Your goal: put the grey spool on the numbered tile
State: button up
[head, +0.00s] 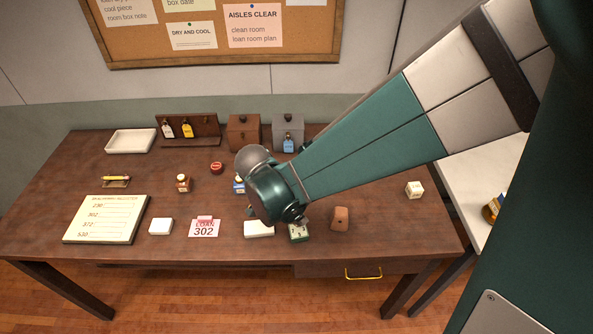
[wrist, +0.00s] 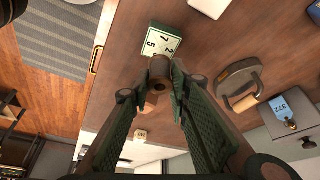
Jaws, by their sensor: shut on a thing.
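In the wrist view, my gripper (wrist: 158,86) is shut on a small round grey-brown piece, which looks like the grey spool (wrist: 160,68), with its end showing between the fingertips. The numbered tile (wrist: 161,42), green-sided with a pale face and dark digits, lies just beyond the spool. The spool overlaps the tile's near edge in this view; I cannot tell the height between them. In the head view the tile (head: 299,233) shows partly below my wrist, near the table's front. My fingertips and the spool are hidden there.
A brown block (head: 340,218) stands right of the tile, and a white block (head: 259,229) left of it. A pink-tabbed 302 card (head: 204,228) lies farther left. A grey box (head: 288,131) with a blue tag stands behind. A wood-handled grey tool (wrist: 240,86) shows in the wrist view.

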jog(key=shift+f+b, duration=0.3)
jog(key=shift+f, duration=1.75)
jog(key=shift+f, duration=0.15)
jog(key=o, duration=0.7)
jog(key=p+v, duration=0.1)
jog(key=v, duration=1.1)
jog(key=shift+w+d, duration=0.1)
